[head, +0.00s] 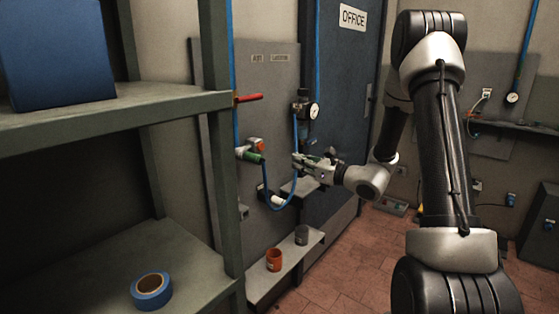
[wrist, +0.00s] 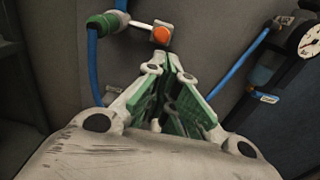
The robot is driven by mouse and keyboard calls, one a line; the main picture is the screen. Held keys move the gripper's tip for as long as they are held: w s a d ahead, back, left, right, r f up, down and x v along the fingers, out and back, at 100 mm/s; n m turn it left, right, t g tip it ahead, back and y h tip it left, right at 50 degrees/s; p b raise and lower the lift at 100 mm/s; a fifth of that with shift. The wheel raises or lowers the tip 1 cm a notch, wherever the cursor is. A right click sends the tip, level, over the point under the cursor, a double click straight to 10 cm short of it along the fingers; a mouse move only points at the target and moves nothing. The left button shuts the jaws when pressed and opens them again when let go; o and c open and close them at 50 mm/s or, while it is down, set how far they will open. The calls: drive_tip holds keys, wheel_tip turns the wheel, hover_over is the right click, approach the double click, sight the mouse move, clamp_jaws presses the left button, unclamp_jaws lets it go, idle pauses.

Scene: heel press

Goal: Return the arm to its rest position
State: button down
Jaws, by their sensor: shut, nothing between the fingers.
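My arm (head: 445,150) rises at the right of the head view and bends over toward the wall panel. My gripper (head: 298,160) reaches left toward that panel, in front of the blue hose and below the gauge. In the wrist view my gripper (wrist: 172,62) has its green-padded fingers together at the tips, with nothing between them. Behind the tips is a valve fitting with an orange knob (wrist: 160,35). It also shows in the head view (head: 258,145), left of my gripper. I cannot tell the exact gap between fingertips and panel.
A blue hose (head: 268,195) loops beside my gripper. A gauge (head: 313,111) is just above it. A shelf unit (head: 190,104) with a blue box (head: 55,50) and a tape roll (head: 151,290) stands left. An orange cup (head: 274,260) sits low. Tiled floor (head: 345,265) is open below.

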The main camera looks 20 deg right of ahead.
drive_tip(key=s+a+f+n+g+y, duration=0.1)
drive_tip(key=s+a+f+n+g, duration=0.15)
drive_tip(key=s+n+g, duration=0.55)
drive_tip(key=s+a+f+n+g, duration=0.2)
drive_tip(key=s+f+n+g, duration=0.15)
drive_tip(key=s, duration=0.75)
drive_tip(key=s+d+r+n+g+h, duration=0.1)
drive_tip(key=s+d+n+g+h, duration=0.1)
drive_tip(key=s+d+n+h, duration=0.3)
drive_tip(key=s+d+r+n+g, duration=0.1)
drive_tip(key=s+r+n+g, duration=0.1)
drive_tip(key=s+n, duration=0.35)
drive_tip(key=s+d+r+n+t+h, duration=0.2)
drive_tip(key=s+d+r+n+h, duration=0.1)
drive_tip(key=r, duration=0.3)
drive_tip(key=s+d+r+n+t+h, duration=0.3)
drive_tip(key=s+r, duration=0.1)
drive_tip(key=r, duration=0.2)
drive_tip(key=shift+s+d+r+n+h, duration=0.25)
drive_tip(key=shift+d+r+n+h, duration=0.05)
drive_tip(key=shift+r+n, duration=0.1)
drive_tip(key=shift+w, duration=0.1)
